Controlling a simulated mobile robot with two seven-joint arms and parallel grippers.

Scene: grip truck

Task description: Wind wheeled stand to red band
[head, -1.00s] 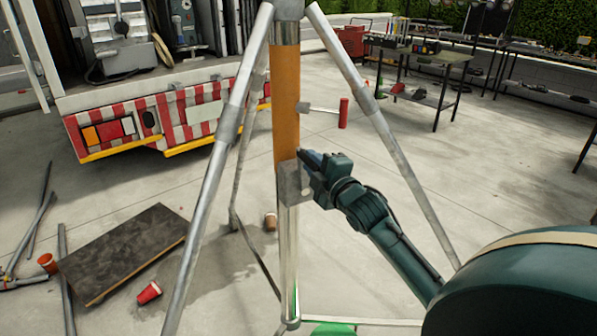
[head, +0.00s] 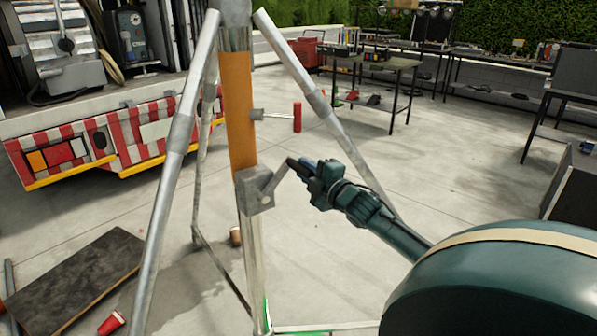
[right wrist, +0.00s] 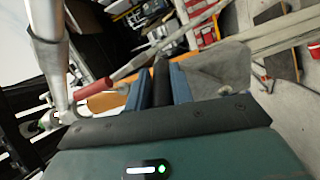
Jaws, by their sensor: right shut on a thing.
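The wheeled stand is a metal tripod with a central column (head: 250,240) and splayed legs (head: 170,150). An orange band (head: 238,110) covers part of the column; I cannot pick out a separate red band. A grey gearbox (head: 254,190) sits just below it, with a short crank arm (head: 276,178) pointing up and right. My right gripper (head: 297,163) is shut on the crank handle, a dark cylinder (right wrist: 161,84) between its blue fingers in the right wrist view. A red side handle (head: 297,117) sticks out above, also seen in the wrist view (right wrist: 95,87). My left gripper is out of view.
A striped truck (head: 100,140) stands at left behind the stand. A dark board (head: 75,285) and a red cup (head: 111,323) lie on the floor at lower left. Work tables (head: 375,62) stand at the back right.

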